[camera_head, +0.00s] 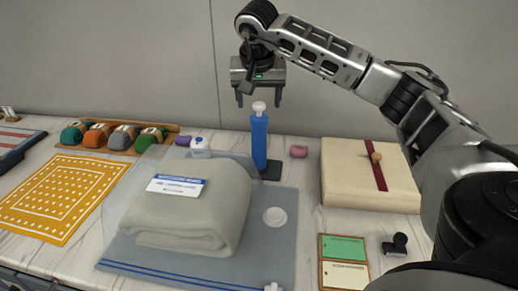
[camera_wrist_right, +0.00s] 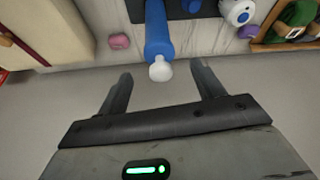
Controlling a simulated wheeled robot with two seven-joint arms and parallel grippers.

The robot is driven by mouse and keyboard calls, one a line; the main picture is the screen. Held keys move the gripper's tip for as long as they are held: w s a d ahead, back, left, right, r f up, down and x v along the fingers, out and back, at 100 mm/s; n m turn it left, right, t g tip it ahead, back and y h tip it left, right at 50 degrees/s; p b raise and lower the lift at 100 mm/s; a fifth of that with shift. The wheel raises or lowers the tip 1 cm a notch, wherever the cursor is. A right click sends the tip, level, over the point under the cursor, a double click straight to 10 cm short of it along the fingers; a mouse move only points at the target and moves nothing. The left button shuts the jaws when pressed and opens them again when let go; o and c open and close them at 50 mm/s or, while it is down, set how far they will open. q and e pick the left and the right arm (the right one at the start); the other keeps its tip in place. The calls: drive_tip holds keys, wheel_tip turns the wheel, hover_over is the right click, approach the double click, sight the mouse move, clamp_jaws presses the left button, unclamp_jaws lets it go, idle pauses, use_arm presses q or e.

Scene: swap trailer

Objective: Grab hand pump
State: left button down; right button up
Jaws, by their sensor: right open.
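The hand pump appears to be the upright blue cylinder with a white knob on top (camera_head: 259,140). It stands on a dark base at the back of the counter, behind the folded blanket. In the right wrist view the blue pump (camera_wrist_right: 158,35) points its white knob toward the gap between my fingers. My right gripper (camera_head: 259,98) is open and empty, pointing down just above and behind the knob; it also shows in the right wrist view (camera_wrist_right: 161,88). The fingers do not appear to touch the pump. My left gripper is not in view.
A cream box (camera_head: 350,180) is further right. The wall (camera_head: 160,60) is behind.

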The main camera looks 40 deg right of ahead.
sight(259, 112)
drive_tip(key=shift+p+x, duration=0.4)
drive_tip(key=shift+x, duration=2.7)
clamp_jaws()
